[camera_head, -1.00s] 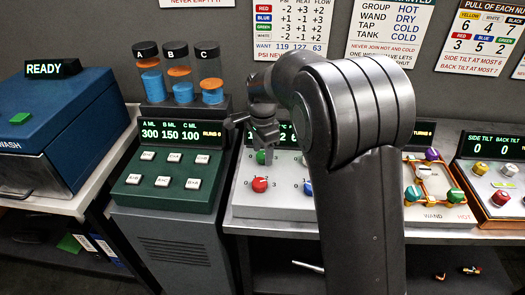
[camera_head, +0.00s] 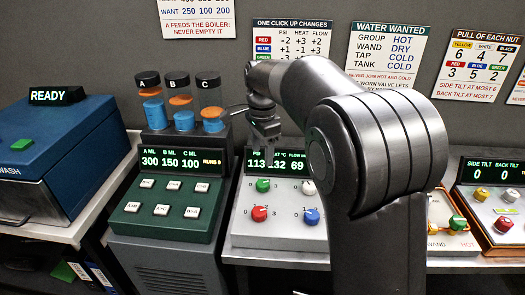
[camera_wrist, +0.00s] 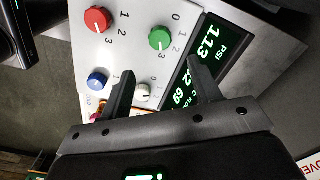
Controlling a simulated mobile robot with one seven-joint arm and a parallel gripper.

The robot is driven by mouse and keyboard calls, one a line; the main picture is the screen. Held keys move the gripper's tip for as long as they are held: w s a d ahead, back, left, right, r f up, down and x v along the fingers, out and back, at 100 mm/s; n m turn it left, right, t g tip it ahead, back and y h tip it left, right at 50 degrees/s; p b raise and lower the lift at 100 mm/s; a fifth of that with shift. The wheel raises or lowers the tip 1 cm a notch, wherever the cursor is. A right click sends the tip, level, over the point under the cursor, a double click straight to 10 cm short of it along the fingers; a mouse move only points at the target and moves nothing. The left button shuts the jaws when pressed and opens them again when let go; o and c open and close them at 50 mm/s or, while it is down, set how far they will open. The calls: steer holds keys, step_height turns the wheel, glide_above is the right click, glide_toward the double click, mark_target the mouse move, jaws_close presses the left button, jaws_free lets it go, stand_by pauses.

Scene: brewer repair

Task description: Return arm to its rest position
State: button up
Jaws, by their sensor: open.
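My gripper (camera_head: 266,138) is above the white knob panel (camera_head: 262,228), in front of its lit display reading 113 PSI. In the wrist view my gripper (camera_wrist: 160,92) shows two spread fingers with nothing between them, pointing toward the panel. The panel carries a green knob (camera_head: 263,185), a red knob (camera_head: 259,214), a blue knob (camera_head: 311,216) and a white knob (camera_head: 308,187). In the wrist view the fingers are apart from the red knob (camera_wrist: 97,20) and green knob (camera_wrist: 160,39). My arm hides part of the display and the station to its right.
A blue box (camera_head: 55,135) labelled READY is at far left. The tilt panel (camera_head: 490,200) is at right. Posters hang on the back wall. The space above the left counters is open.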

steer(key=s+d+r+n+t+y, duration=0.1)
steer(key=s+d+r+n+t, duration=0.35)
steer(key=s+d, duration=0.95)
steer(key=s+d+f+n, duration=0.1)
steer(key=s+d+n, duration=0.2)
steer(key=s, duration=0.4)
steer(key=s+d+f+n+t+h, duration=0.1)
steer(key=s+d+f+n, duration=0.1)
steer(key=s, duration=0.6)
steer(key=shift+d+f+n, duration=0.25)
steer(key=shift+d+n, duration=0.55)
steer(key=shift+n, duration=0.15)
steer(key=shift+w+r, duration=0.1)
